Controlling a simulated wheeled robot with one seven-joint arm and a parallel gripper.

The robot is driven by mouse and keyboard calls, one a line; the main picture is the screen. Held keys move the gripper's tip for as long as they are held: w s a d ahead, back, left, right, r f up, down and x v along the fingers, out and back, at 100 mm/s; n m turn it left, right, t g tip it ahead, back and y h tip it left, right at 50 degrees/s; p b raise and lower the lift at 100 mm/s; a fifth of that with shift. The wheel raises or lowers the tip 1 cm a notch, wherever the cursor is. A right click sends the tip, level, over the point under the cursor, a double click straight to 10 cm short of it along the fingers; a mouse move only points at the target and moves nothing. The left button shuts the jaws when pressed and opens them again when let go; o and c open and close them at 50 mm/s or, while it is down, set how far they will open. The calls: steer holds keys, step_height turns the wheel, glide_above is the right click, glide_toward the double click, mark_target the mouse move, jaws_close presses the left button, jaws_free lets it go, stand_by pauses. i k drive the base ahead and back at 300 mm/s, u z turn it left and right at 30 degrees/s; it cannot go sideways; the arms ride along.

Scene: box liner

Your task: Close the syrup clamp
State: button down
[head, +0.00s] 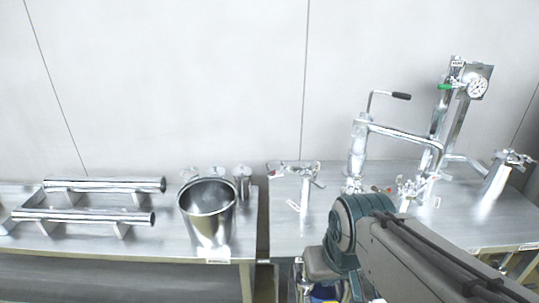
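Several small metal fittings that look like clamps stand on the right steel table. One fitting (295,168) tops a thin post at the table's left end. Another fitting (352,186) is at the foot of the upright pipe. A third fitting (408,188) is just right of my arm's teal joint. A fourth fitting (514,157) tops the slanted cylinder at the far right. I cannot read any label that tells which is the syrup clamp, nor whether any is open or shut. My arm crosses the lower right, hiding part of the table; my gripper's fingers do not show.
The right table (290,240) carries a pipe frame (400,136) with a black-handled crank (400,96) and a gauge (477,87). The left table (165,240) holds a steel bucket (208,215) and two horizontal pipes (85,217). A narrow gap separates the tables.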

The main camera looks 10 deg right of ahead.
mark_target(284, 167)
steer(key=u, duration=0.25)
steer(key=i, duration=0.95)
steer(key=z, duration=0.45)
